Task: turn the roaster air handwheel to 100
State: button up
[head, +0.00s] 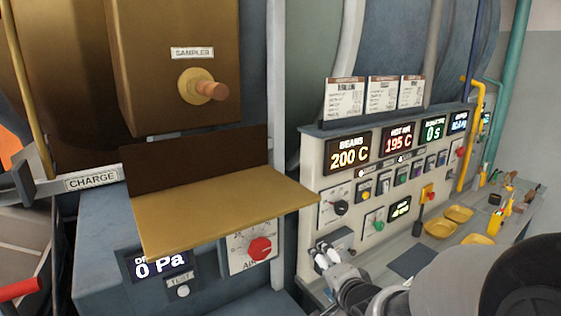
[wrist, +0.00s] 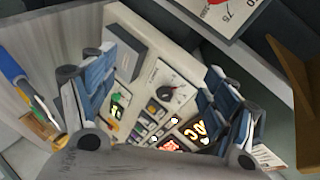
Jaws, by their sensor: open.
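The red air handwheel (head: 260,248) sits on a pale dial plate marked "AIR", low on the blue-grey cabinet. Its exact setting is too small to read, and the yellow shelf above hides the plate's upper part. Part of a red wheel and a dial with "75" (wrist: 228,14) show at the top edge of the wrist view. My gripper (head: 326,258) is right of the handwheel and apart from it, in front of the console. In the wrist view my gripper (wrist: 160,88) has its two fingers spread, with nothing held between them.
A display (head: 160,264) left of the handwheel reads 0 Pa, above a test button (head: 183,291). The yellow shelf (head: 220,210) juts out above the handwheel. The console (head: 312,185) with lit displays and knobs stands right. Yellow trays (head: 440,230) lie on the counter.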

jog(key=s+d+n+g+h+b, duration=0.2)
jog(key=s+n+g, duration=0.6)
jog(key=s, duration=2.3)
jog(key=d+n, duration=0.1)
jog(key=n, duration=0.3)
jog(key=shift+d+r, duration=0.15)
jog(key=shift+r, duration=0.1)
